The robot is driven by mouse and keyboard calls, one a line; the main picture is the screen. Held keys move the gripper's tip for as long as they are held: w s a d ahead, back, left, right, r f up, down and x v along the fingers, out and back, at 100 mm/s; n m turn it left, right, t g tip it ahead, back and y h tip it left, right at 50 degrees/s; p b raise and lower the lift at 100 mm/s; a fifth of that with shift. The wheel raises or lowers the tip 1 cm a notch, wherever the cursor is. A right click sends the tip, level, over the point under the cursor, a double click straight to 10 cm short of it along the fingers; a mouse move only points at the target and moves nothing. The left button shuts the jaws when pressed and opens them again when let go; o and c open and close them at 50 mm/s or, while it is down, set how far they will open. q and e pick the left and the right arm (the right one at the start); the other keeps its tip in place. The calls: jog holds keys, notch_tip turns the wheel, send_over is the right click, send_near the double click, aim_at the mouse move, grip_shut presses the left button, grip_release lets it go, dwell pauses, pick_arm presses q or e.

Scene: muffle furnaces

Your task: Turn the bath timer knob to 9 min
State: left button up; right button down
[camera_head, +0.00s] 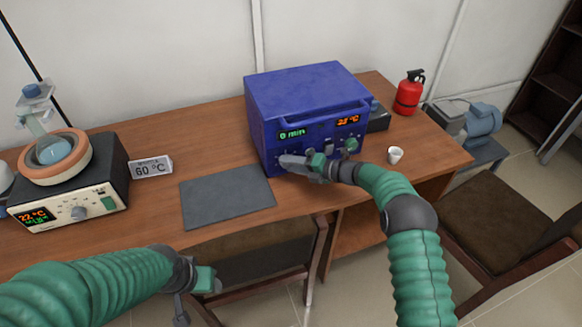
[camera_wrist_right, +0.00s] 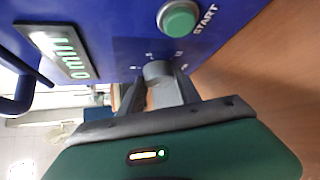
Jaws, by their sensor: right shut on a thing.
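The blue box-shaped device (camera_head: 310,105) stands on the wooden table. Its green display (camera_head: 291,133) reads 0 min, and an orange display (camera_head: 348,121) beside it seems to read 22 °C. In the right wrist view a small grey knob (camera_wrist_right: 158,69) sits on the blue panel, below the green display, with scale marks around it. My right gripper (camera_wrist_right: 160,88) is shut on this knob, a finger on each side. In the head view my right gripper (camera_head: 290,162) is at the lower front panel and hides the knob. My left gripper (camera_head: 197,295) hangs before the table; its jaws are unclear.
A green START button (camera_wrist_right: 179,18) is close to the knob. A heating unit (camera_head: 75,195) with a round bath and a 60 °C sign (camera_head: 150,168) stand at left. A grey mat (camera_head: 227,195) lies clear; a white cup (camera_head: 395,155) and red extinguisher (camera_head: 408,93) are at right.

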jog(key=m+y+b, duration=0.1)
jog(key=b, duration=0.2)
jog(key=f+m+y+b, duration=0.1)
jog(key=y+b, duration=0.1)
jog(key=b, duration=0.1)
jog(key=shift+f, duration=0.25)
jog(key=shift+s+r+m+t+y+b, duration=0.15)
jog(key=shift+m+t+y+b, duration=0.35)
jog(key=shift+m+b, duration=0.5)
jog(key=c, duration=0.9)
grip_release()
jog(key=shift+r, duration=0.1)
jog(key=shift+o, duration=0.2)
jog(key=shift+d+r, duration=0.1)
jog(key=shift+d, duration=0.05)
jog(key=shift+d, duration=0.35)
jog(key=p+v, duration=0.1)
jog(key=v, duration=1.5)
jog(key=shift+s, duration=0.1)
